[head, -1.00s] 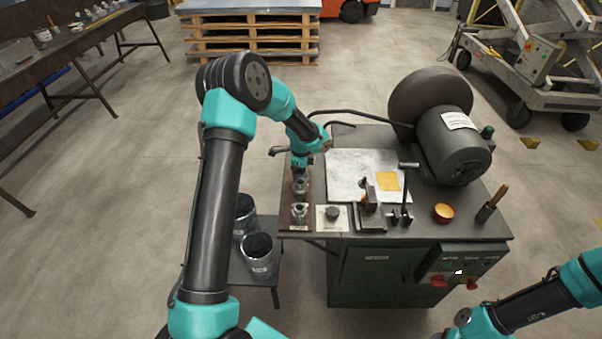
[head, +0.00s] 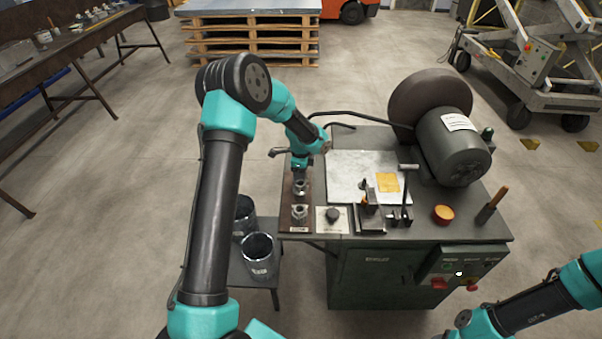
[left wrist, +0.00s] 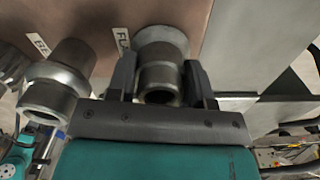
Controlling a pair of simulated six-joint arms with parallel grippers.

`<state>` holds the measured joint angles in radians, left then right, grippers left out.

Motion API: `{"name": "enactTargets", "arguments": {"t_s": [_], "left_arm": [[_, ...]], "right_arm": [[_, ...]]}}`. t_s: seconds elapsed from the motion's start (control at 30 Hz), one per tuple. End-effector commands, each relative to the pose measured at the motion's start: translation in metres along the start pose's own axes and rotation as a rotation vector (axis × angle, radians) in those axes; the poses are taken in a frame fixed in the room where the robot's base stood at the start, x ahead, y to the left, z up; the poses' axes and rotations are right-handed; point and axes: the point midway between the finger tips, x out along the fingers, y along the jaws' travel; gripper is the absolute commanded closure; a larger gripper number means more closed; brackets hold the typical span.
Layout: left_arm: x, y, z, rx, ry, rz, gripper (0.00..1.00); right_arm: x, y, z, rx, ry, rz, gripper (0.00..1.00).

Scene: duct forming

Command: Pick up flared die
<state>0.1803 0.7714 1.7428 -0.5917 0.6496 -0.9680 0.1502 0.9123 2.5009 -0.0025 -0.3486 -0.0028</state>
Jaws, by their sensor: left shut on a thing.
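The flared die (left wrist: 160,48), a grey metal piece with a wide rim and narrower neck, stands by a label starting "FL" in the left wrist view. In the head view it shows small (head: 299,188) on the brown board. My left gripper (left wrist: 160,84) is shut on it, one finger on each side of the neck. In the head view my left gripper (head: 300,170) reaches down from above. A second similar die (left wrist: 52,88), by a label starting "BE", stands beside it. It also shows nearer in the head view (head: 299,212). My right gripper is out of view.
The brown board (head: 289,170) lies along the bench's left edge. Two metal buckets (head: 258,258) stand on a low stand at left.

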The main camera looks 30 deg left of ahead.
Motion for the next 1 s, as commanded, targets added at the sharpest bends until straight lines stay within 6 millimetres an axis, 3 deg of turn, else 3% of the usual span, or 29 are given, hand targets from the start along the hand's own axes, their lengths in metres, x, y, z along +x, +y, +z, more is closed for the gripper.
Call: {"name": "enactTargets", "arguments": {"t_s": [0.17, 0.6, 0.77, 1.0], "left_arm": [[-0.016, -0.001, 0.0, 0.0, 0.001, -0.004, 0.93], [-0.087, -0.001, 0.0, 0.0, 0.0, -0.005, 0.93], [-0.099, -0.001, 0.0, 0.0, 0.001, -0.003, 0.93], [-0.1, 0.0, 0.0, 0.0, 0.0, -0.002, 0.93]], "right_arm": [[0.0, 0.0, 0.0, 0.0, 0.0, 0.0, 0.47], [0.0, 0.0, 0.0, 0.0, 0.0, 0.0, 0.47], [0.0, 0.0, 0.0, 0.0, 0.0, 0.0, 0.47], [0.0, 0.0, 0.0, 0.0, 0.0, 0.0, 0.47]]}}
